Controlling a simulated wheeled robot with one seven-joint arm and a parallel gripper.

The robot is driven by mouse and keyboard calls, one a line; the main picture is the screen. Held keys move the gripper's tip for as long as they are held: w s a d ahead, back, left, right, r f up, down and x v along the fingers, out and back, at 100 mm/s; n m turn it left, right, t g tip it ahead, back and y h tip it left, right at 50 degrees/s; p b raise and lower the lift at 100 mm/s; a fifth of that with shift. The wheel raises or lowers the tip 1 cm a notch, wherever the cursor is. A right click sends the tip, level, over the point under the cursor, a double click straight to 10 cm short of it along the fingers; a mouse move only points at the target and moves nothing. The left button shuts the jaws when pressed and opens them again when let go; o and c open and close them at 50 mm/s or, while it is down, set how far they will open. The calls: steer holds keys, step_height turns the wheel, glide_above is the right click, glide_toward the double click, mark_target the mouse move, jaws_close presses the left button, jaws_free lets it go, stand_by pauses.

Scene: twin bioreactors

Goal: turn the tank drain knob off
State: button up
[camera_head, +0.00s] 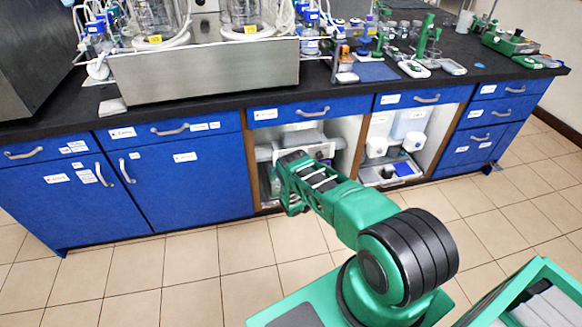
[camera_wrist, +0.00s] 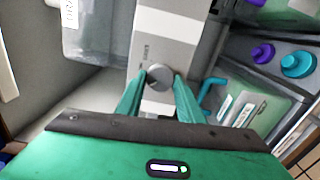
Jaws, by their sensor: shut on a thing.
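The tank drain knob (camera_wrist: 159,76) is a round grey knob on a light grey panel (camera_wrist: 168,22) in the wrist view. My gripper (camera_wrist: 160,84) has its two green fingers on either side of the knob, shut on it. In the head view my gripper (camera_head: 291,182) reaches into the open cabinet bay under the bench. The knob itself is hidden there behind my arm. I cannot read the small marking beside the knob.
Blue drawers and doors (camera_head: 180,172) flank the open bay, with a black benchtop (camera_head: 215,97) above. In the wrist view a translucent container (camera_wrist: 90,32) is at left. Bottles with purple (camera_wrist: 263,53) and teal caps (camera_wrist: 297,64) are at right. Tiled floor (camera_head: 190,262) is clear.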

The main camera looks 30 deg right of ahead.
steer(key=shift+a+f+n, duration=0.25)
steer(key=shift+n, duration=0.25)
steer(key=shift+s+d, duration=0.15)
steer(key=o, duration=1.1)
steer(key=shift+f, duration=0.1)
steer(key=shift+c, duration=0.2)
steer(key=v, duration=1)
steer(key=shift+s, duration=0.1)
